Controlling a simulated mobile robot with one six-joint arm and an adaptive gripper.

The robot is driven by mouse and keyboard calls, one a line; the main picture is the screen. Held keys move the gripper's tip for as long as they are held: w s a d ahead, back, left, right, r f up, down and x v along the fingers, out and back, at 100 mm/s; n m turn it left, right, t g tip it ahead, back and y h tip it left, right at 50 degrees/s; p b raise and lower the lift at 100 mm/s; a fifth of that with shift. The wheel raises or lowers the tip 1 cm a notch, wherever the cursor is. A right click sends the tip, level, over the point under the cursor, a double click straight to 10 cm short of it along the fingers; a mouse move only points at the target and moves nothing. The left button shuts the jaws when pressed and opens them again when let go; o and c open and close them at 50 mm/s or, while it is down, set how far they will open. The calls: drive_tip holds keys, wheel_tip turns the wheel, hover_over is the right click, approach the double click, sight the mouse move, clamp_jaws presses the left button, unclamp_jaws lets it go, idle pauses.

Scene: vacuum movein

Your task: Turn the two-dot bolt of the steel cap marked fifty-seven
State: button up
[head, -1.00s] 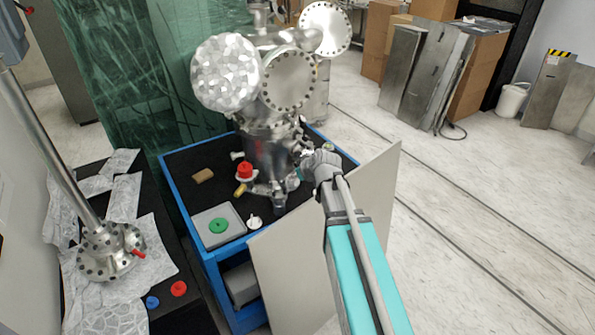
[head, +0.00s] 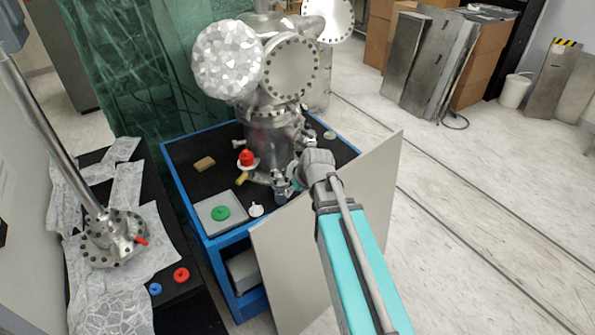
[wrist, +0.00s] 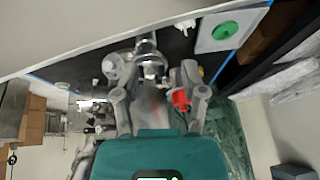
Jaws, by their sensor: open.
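The steel vacuum chamber (head: 272,127) stands on a blue-framed cart with a black top. It carries a bolted round steel flange (head: 291,68), a foil-covered round port (head: 227,61) and another bolted flange (head: 330,18) behind. No number or dot marks are readable, so I cannot tell which cap is fifty-seven or which bolt has two dots. My gripper (wrist: 158,92) is open, its two fingers spread, with chamber metalwork beyond and between them. In the head view my gripper's tips are partly hidden by the wrist, low at the chamber's right front side.
A red knob (head: 246,158) sits on a fitting beside the chamber. A grey block with a green ring (head: 221,213) and a white fitting (head: 256,210) lie at the cart's front. A pale panel (head: 350,220) leans against the cart beside my arm. Open floor lies right.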

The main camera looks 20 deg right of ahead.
drive_tip(key=s+f+m+g+h, duration=0.1)
drive_tip(key=s+g, duration=0.3)
drive_tip(key=s, duration=0.7)
drive_tip(key=shift+s+a+f+m+h, duration=0.3)
drive_tip(key=shift+f+m+h, duration=0.1)
drive_tip(key=shift+m+h, duration=0.4)
drive_tip(key=shift+s, duration=0.1)
